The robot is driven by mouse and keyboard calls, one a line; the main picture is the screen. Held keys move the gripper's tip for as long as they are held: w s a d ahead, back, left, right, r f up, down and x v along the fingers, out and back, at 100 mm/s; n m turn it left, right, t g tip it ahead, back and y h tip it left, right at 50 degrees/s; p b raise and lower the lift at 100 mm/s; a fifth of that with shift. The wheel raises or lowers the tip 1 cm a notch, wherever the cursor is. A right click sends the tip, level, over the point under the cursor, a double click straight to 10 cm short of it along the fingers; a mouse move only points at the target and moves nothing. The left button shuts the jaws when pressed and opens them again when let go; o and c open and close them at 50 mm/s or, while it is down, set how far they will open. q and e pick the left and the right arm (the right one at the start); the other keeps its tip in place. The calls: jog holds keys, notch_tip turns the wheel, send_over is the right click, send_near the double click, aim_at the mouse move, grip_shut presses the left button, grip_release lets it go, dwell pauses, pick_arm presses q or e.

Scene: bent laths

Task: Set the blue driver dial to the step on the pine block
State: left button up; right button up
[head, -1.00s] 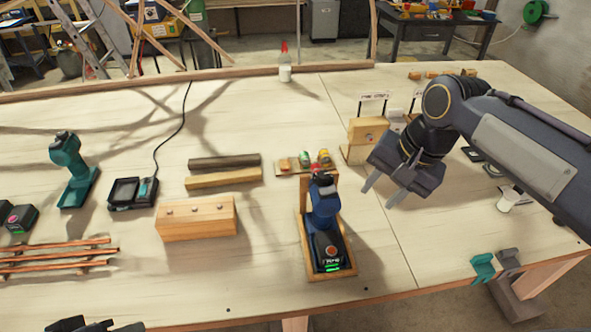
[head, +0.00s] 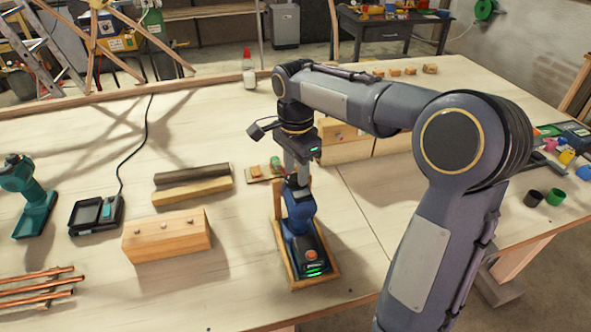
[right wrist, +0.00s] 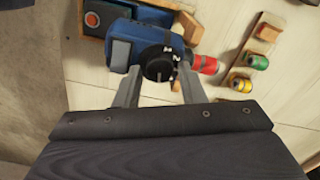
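The blue driver (head: 299,222) stands in a wooden cradle (head: 333,277) at the middle of the bench. In the right wrist view the driver's blue body (right wrist: 122,45) shows with its black dial (right wrist: 158,64), which bears small white marks too blurred to read surely. My right gripper (right wrist: 159,78) is open, with one finger on each side of the dial; I cannot tell whether they touch it. In the head view this gripper (head: 297,178) points down at the driver's top. A pale wooden block (head: 167,236) with three screw heads lies left of the driver. My left gripper is out of view.
Red (right wrist: 205,64), green (right wrist: 257,62) and yellow (right wrist: 240,84) small parts lie close to the driver's nose. Two wood strips (head: 192,184), a charger (head: 97,213) and a teal driver (head: 32,198) are to the left. My right arm hides part of another block (head: 345,150).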

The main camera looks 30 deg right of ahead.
jog(key=shift+f, duration=0.35)
jog(key=c, duration=0.7)
